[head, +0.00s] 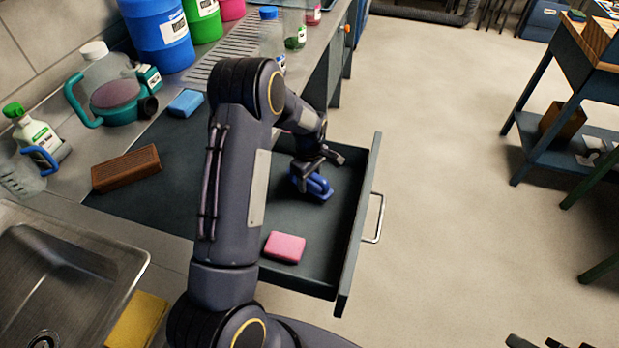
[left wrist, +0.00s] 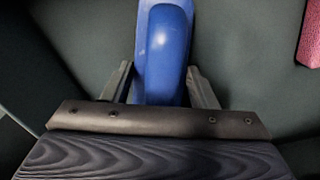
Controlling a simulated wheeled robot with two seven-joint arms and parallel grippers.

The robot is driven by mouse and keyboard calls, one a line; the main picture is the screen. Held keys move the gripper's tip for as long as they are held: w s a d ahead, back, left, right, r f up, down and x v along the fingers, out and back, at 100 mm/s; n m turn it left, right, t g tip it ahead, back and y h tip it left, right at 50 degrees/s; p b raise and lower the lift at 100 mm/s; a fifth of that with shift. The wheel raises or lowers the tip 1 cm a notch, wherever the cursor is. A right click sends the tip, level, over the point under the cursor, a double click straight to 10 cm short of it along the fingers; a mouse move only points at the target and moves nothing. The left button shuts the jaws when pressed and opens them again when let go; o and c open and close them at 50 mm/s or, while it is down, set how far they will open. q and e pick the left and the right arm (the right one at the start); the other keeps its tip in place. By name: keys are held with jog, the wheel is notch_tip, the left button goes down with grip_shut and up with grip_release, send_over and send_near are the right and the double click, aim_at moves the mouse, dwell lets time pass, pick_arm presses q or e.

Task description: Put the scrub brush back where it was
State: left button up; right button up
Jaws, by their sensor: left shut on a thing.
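The blue scrub brush (head: 318,187) is in the open drawer (head: 345,245), near its right side. My left gripper (head: 312,170) reaches down from above and is shut on it. In the left wrist view the brush's smooth blue handle (left wrist: 165,50) lies between the two fingers (left wrist: 163,88), over a dark surface. The bristles are hidden, and I cannot tell whether the brush touches the drawer floor. What seems to be part of my right gripper (head: 550,343) shows at the bottom right edge, mostly cut off.
A pink sponge (head: 285,247) lies in the drawer's front part; a pink edge (left wrist: 311,35) shows in the wrist view. A brown block (head: 126,169), a blue sponge (head: 185,103) and bottles stand left. A metal sink (head: 60,270) is bottom left.

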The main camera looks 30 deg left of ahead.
pick_arm(q)
jog(key=shift+f, duration=0.1)
jog(key=o, duration=0.9)
jog(key=shift+o, duration=0.2)
